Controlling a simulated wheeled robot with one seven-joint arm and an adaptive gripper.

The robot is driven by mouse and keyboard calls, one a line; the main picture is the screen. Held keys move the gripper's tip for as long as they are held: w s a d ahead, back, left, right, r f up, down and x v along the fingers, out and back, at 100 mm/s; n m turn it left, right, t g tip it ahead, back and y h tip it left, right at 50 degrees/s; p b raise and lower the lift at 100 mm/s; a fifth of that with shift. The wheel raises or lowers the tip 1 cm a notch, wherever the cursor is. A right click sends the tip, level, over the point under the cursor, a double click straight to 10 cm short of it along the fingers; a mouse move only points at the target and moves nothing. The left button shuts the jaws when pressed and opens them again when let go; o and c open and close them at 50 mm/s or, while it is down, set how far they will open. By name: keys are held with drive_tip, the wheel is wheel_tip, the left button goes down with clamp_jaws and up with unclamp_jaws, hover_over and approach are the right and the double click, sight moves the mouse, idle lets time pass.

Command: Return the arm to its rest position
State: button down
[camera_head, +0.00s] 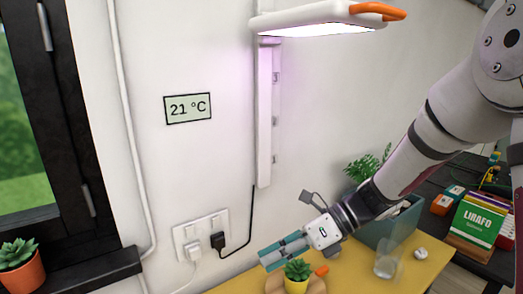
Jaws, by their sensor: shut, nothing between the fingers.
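My arm reaches in from the upper right, slanting down to the left over the yellow table. My gripper (266,256), at its end, is shut and empty, with its fingers pointing left. I cannot tell how much gap there is between the fingers and the plant.
A lamp (318,18) with an orange end hangs above on a wall rail. A clear glass (388,260) and a blue-grey planter box (385,240) stand on the yellow table (350,280), near my arm. A wall socket (200,238) with plugs is left. A dark shelf at right holds boxes.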

drive_tip(key=s+d+r+n+t+h, duration=0.3)
drive_tip(key=s+d+r+n+h, duration=0.2)
drive_tip(key=s+d+n, duration=0.3)
drive_tip(key=s+d+r+n+t+h, duration=0.3)
drive_tip(key=s+d+n+h, duration=0.3)
drive_tip(key=n, duration=1)
drive_tip(key=shift+s+d+r+t+h, duration=0.35)
drive_tip(key=shift+s+d+r, duration=0.5)
drive_tip(key=shift+s+d, duration=0.75)
drive_tip(key=shift+a, duration=0.1)
